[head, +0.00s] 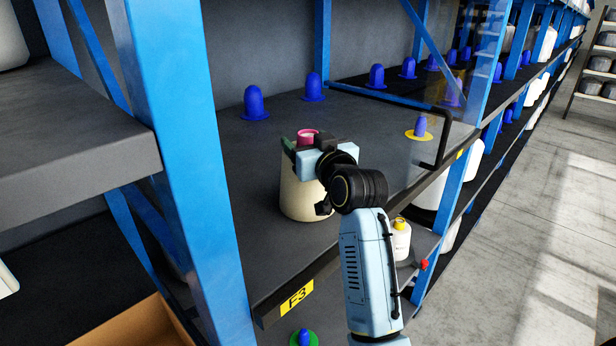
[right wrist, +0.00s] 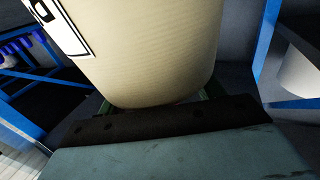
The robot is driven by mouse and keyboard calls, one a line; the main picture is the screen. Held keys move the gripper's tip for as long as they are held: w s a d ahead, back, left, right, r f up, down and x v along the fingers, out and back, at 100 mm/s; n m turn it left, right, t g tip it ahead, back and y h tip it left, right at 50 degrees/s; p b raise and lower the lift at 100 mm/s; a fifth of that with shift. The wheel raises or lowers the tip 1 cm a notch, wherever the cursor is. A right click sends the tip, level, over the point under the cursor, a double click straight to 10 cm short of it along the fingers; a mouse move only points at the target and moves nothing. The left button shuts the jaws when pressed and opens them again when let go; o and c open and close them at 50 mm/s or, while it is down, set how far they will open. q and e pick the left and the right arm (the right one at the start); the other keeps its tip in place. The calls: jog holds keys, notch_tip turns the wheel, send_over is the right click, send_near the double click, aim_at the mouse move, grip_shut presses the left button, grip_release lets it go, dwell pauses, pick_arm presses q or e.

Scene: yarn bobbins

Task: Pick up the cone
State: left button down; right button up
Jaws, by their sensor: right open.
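The cone (head: 303,190) is a cream yarn cone with a pink-red top, upright on the dark grey shelf (head: 258,235). My right gripper (head: 297,145) is at its upper part, with a green fingertip showing at the left of the top. In the right wrist view the cone (right wrist: 150,50) fills the upper middle, with a white label at its left. The right gripper's fingers (right wrist: 155,98) are open and show as green edges on both sides of the cone's narrow end. Whether they touch it is hidden. My left gripper is not in view.
Several blue pegs (head: 314,87) stand along the shelf behind. A blue upright (head: 185,150) stands left of the cone. A black handle-like bar (head: 443,140) is to the right.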

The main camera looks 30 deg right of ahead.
grip_shut()
jog(key=shift+r+b, duration=0.6)
jog(key=shift+r, duration=4.5)
